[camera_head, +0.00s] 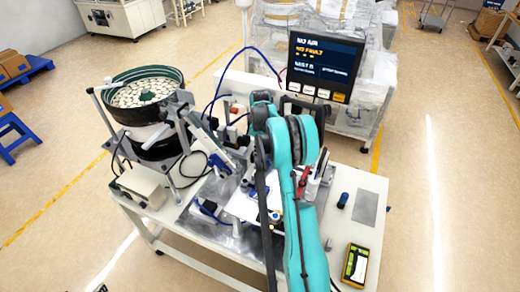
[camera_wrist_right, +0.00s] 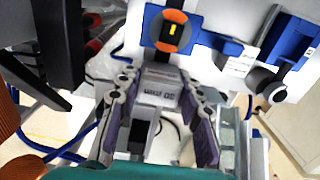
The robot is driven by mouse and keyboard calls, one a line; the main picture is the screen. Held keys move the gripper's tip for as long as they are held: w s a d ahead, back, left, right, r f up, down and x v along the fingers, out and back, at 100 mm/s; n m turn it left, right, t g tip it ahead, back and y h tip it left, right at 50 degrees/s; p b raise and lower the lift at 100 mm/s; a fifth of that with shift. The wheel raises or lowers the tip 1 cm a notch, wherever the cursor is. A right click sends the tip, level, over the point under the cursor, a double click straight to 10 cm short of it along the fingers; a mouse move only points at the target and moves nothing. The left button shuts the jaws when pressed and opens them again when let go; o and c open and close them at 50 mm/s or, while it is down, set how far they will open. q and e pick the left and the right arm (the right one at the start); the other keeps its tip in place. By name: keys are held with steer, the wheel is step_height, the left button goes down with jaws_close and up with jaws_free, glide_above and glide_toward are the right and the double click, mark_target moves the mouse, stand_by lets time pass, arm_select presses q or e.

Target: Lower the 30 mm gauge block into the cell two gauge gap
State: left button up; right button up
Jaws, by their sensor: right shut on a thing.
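The 30 mm gauge block (camera_wrist_right: 160,92) is a grey block with dark lettering that reads upside down in the right wrist view. My right gripper (camera_wrist_right: 158,78) is shut on it, with one finger along each side. Just beyond the block is a blue fixture with an orange-ringed black part (camera_wrist_right: 172,32). I cannot make out the cell two gauge gap, nor whether the block touches anything below. In the head view my teal right arm hides the right gripper and the block. My left gripper is not in view.
The bowl feeder (camera_head: 145,95) stands at the table's left.

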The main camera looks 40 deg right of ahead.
steer(key=shift+f+b, duration=0.5)
steer(key=shift+f, duration=0.1)
steer(key=o, duration=1.4)
step_height(320, 180, up, 12)
steer(key=shift+a, duration=0.1)
